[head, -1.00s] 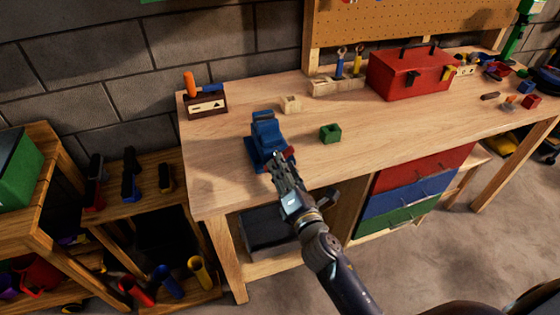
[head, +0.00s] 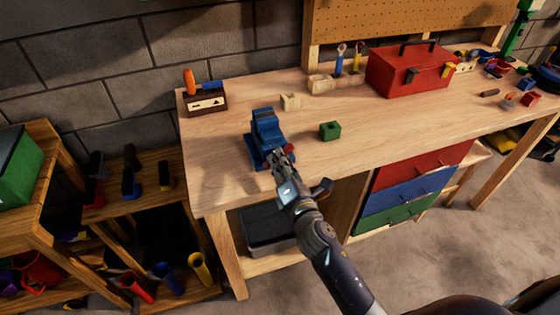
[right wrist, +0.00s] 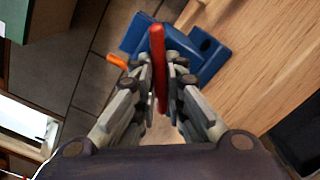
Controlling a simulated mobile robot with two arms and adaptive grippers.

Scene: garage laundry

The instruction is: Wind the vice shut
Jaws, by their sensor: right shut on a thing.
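The blue vice (head: 266,135) stands on the workbench near its left front edge. Its base also shows in the right wrist view (right wrist: 205,50). My right gripper (head: 283,160) is at the near side of the vice. In the right wrist view its fingers (right wrist: 160,80) are shut on the red vice handle (right wrist: 157,45), one on each side of it. The gap between the vice jaws is too small to judge in the head view. My left gripper is not in view.
A green block (head: 330,131) and a pale wooden block (head: 290,102) lie near the vice on the workbench (head: 215,160). A box with an orange handle (head: 206,99) is at the back left. A red toolbox (head: 408,72) stands farther right.

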